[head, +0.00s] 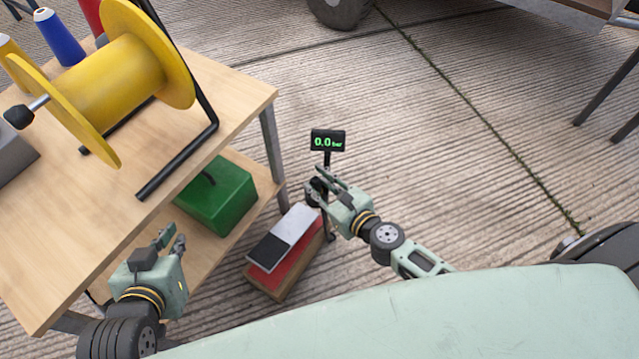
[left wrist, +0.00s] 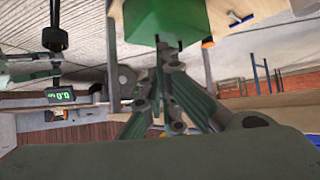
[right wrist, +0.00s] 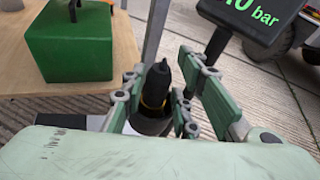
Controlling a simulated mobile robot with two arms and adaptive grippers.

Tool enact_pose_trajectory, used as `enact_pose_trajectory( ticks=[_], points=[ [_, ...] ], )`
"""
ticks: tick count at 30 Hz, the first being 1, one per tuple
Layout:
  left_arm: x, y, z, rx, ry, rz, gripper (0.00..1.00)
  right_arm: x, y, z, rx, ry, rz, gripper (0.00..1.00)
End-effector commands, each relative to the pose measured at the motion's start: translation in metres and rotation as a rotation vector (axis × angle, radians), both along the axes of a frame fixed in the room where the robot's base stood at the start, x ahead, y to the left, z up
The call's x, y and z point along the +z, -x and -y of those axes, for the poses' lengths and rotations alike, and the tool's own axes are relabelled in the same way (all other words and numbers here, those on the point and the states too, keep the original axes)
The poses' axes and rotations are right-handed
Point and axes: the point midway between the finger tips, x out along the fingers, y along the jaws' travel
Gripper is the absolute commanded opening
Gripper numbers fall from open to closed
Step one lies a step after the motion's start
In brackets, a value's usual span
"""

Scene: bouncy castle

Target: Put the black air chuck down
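The black air chuck (right wrist: 158,84), dark with a yellow ring near its lower end, stands roughly upright between the fingers of my right gripper (right wrist: 160,98) in the right wrist view. The pads lie close on both sides of it, and its lower part is partly hidden. In the head view, my right gripper (head: 317,180) is just below a small display, beside a dark rounded part on the post. My left gripper (head: 173,240) is empty beside the bench, its fingers apart. It also shows in the left wrist view (left wrist: 166,55).
The display (head: 328,140) reads 0.0 bar on a thin post.

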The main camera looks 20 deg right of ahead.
Motion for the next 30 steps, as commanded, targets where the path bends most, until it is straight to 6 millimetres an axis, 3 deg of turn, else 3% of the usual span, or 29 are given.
enact_pose_trajectory(
  ticks=[3, 15, 23, 30],
  points=[
    [0.0, 0.0, 0.0, 0.0, 0.0, -0.002, 0.0, 0.0, 0.0, 0.0, 0.0, 0.0, 0.0, 0.41],
    [-0.001, 0.003, -0.001, 0.0, -0.003, -0.017, 0.0, 0.002, 0.0, 0.0, 0.0, 0.0, 0.001, 0.41],
    [-0.029, 0.043, -0.016, 0.017, -0.052, -0.233, 0.0, 0.015, 0.0, 0.0, -0.001, 0.0, 0.001, 0.41],
    [-0.036, 0.05, -0.018, 0.02, -0.06, -0.268, 0.0, 0.024, 0.046, 0.014, -0.001, 0.0, -0.003, 0.41]
  ],
)
